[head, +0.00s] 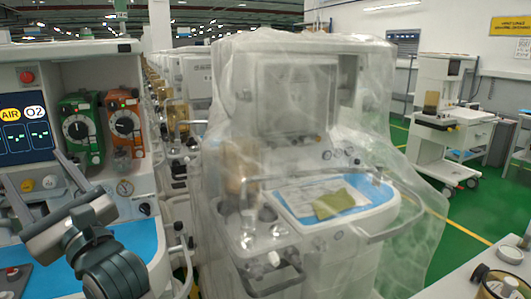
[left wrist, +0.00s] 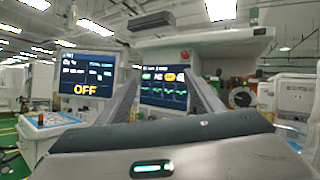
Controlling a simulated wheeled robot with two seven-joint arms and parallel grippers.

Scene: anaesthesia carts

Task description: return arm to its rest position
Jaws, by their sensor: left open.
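My left arm comes in at the lower left of the head view. Its gripper (head: 32,168) points up and away, in front of the left anaesthesia cart (head: 85,50). The two fingers are apart with nothing between them. In the left wrist view the open gripper (left wrist: 165,78) has its fingers spread in front of a monitor screen (left wrist: 163,88). Whether the fingers touch the cart is not clear, but they seem apart from it. My right gripper is in neither view.
The left cart carries a green vaporizer (head: 80,128), an orange vaporizer (head: 124,125) and a blue worktop (head: 138,237). A plastic-wrapped cart (head: 300,110) stands in the middle. Another cart (head: 445,125) stands at the right. Green floor (head: 465,215) shows between them.

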